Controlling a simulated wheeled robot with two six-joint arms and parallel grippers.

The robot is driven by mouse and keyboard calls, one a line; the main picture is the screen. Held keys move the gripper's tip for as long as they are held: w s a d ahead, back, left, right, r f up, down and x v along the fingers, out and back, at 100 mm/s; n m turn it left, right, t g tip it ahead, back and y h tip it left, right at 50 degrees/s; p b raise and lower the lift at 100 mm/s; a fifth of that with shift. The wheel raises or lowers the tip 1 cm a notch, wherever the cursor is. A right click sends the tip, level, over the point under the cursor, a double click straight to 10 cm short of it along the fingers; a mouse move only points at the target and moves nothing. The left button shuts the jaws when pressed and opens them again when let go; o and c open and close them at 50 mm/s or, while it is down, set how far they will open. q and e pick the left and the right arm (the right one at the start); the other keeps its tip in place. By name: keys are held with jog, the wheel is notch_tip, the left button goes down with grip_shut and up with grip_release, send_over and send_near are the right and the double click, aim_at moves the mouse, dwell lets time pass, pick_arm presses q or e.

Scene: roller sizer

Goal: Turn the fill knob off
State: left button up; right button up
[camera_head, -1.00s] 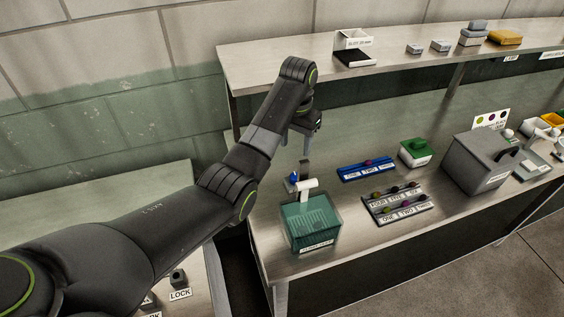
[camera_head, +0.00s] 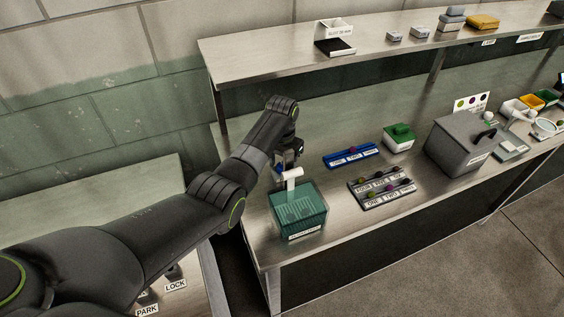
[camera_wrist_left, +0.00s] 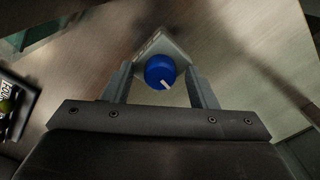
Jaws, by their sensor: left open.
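The fill knob (camera_wrist_left: 159,72) is a round blue knob with a white pointer line, seen from above in the left wrist view. It sits on a small grey block (camera_wrist_left: 165,45). My left gripper (camera_wrist_left: 160,83) is open, with one finger on each side of the knob; I cannot tell whether either finger touches it. In the head view, my left gripper (camera_head: 287,152) is over the bench behind the teal tank (camera_head: 298,212) and its white spout (camera_head: 292,175). The knob is mostly hidden there. My right gripper is not in view.
To the right stand a blue labelled rack (camera_head: 350,155), a grey labelled rack (camera_head: 382,194), a green-lidded box (camera_head: 399,138) and a large grey box (camera_head: 461,147). A shelf (camera_head: 260,58) runs above the bench behind my left gripper.

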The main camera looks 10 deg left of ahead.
pick_arm(q)
jog(key=c, duration=1)
jog(key=shift+r+n+p, duration=0.15)
jog(key=shift+n+p, duration=0.25)
jog(key=shift+n, duration=0.4)
jog(key=o, duration=1)
